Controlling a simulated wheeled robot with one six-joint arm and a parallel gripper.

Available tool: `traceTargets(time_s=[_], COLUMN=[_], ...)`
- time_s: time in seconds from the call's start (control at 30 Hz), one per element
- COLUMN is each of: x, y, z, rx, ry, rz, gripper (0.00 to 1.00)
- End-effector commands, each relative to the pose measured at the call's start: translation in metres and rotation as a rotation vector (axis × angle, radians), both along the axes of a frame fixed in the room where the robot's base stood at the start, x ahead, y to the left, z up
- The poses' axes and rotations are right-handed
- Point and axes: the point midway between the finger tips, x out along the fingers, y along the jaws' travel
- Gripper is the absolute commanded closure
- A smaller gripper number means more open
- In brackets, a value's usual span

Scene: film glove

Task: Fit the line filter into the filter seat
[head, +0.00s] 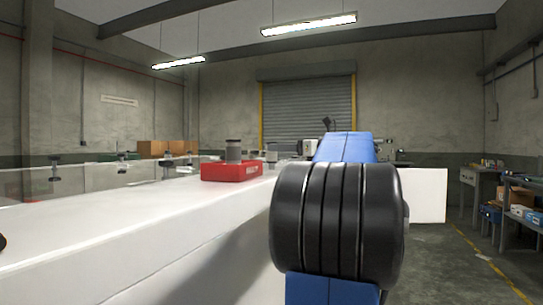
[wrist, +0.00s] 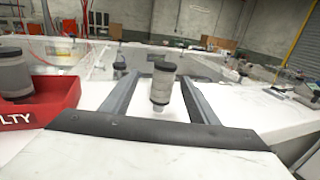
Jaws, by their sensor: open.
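In the wrist view, a grey cylinder with a dark cap and dark base band (wrist: 162,86), which looks like the line filter, shows between the two fingers of my gripper (wrist: 161,76). The fingers are spread, with a gap on each side of it. I cannot tell whether it stands on the white surface or how far ahead it is. Another grey, dark-capped cylinder (wrist: 14,74) stands in a red tray (wrist: 45,108) marked "LTY" at left. In the head view, my arm hides my gripper. I cannot make out the filter seat for certain.
The red tray (head: 226,171) sits on a long white counter (head: 130,222) in the head view. A clear low panel (head: 110,175) runs at left. Small dark-topped fittings (wrist: 119,70) stand behind.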

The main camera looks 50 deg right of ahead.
Motion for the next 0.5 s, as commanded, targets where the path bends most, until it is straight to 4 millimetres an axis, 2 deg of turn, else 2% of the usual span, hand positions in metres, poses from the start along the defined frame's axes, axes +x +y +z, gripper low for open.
traceTargets(time_s=[0.2, 0.5], x=[0.031, 0.046], y=[0.004, 0.004], z=[0.0, 0.001], rx=[0.001, 0.0], ry=[0.001, 0.0], rz=[0.002, 0.0], gripper=[0.46, 0.46])
